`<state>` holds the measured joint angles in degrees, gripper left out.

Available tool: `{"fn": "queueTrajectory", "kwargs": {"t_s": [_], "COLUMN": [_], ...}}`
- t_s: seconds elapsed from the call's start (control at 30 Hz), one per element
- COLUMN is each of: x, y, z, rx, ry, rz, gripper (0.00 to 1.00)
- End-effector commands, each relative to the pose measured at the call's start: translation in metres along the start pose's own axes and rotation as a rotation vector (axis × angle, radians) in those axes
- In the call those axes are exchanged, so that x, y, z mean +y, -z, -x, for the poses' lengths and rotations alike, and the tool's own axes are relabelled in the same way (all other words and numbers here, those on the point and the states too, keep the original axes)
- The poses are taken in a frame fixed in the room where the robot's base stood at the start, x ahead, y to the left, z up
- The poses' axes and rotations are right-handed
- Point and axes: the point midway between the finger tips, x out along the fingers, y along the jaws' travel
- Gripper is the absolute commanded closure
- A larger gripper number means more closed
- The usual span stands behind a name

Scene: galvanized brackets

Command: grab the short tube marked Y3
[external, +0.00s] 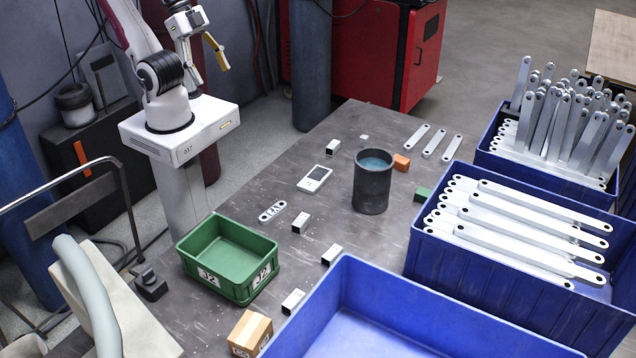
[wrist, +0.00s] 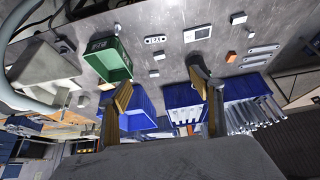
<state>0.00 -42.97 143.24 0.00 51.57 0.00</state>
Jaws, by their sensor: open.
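Several short pale square tubes lie apart on the grey table in the external view: one near the back (external: 333,152), one right of the marked plate (external: 300,222), one nearer the blue bin (external: 331,255) and one at the front (external: 292,301). Their markings are too small to read, so I cannot tell which is Y3. Small pale blocks also show in the wrist view, including one (wrist: 158,56) below the plate. My gripper (external: 216,52) is raised at the back left, away from all tubes. In the wrist view its jaws (wrist: 160,83) are spread and empty.
A green bin (external: 203,283) marked J2, a dark cup (external: 371,190), a handheld device (external: 314,179) and a flat marked plate (external: 271,211) are around the tubes. A cardboard box (external: 250,334) stands at the front. Blue bins (external: 470,279) with metal bars line the right.

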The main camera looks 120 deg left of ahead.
Motion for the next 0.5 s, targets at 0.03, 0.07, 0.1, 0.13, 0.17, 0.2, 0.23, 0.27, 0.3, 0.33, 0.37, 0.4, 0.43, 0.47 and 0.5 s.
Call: {"fn": "queueTrajectory", "kwargs": {"t_s": [0.03, 0.07, 0.1, 0.13, 0.17, 0.2, 0.23, 0.27, 0.3, 0.33, 0.37, 0.4, 0.43, 0.47, 0.5], "x": [0.0000, 0.0000, 0.0000, 0.0000, 0.0000, 0.0000, 0.0000, 0.0000, 0.0002, 0.0005, 0.0010, 0.0018, 0.0026, 0.0035, 0.0050], "y": [0.0000, 0.0000, 0.0000, 0.0000, 0.0000, 0.0000, 0.0000, 0.0001, 0.0005, 0.0009, 0.0016, 0.0029, 0.0043, 0.0061, 0.0087], "z": [0.0000, 0.0000, 0.0000, 0.0000, 0.0000, 0.0000, 0.0000, -0.0001, -0.0004, -0.0008, -0.0014, -0.0025, -0.0036, -0.0050, -0.0074], "rx": [0.000, 0.000, 0.000, 0.000, 0.000, 0.000, 0.000, 0.000, 0.000, 0.000, 0.001, 0.001, 0.002, 0.004, 0.005], "ry": [0.000, 0.000, 0.000, 0.000, 0.000, 0.000, 0.000, 0.000, -0.001, -0.002, -0.003, -0.005, -0.008, -0.010, -0.015], "rz": [0.000, 0.000, 0.000, 0.000, 0.000, 0.000, 0.000, 0.000, 0.000, 0.001, 0.001, 0.002, 0.002, 0.003, 0.005], "gripper": [0.35, 0.35, 0.35, 0.35, 0.35, 0.35, 0.35, 0.35, 0.35, 0.35, 0.35, 0.35, 0.35, 0.35, 0.35]}}
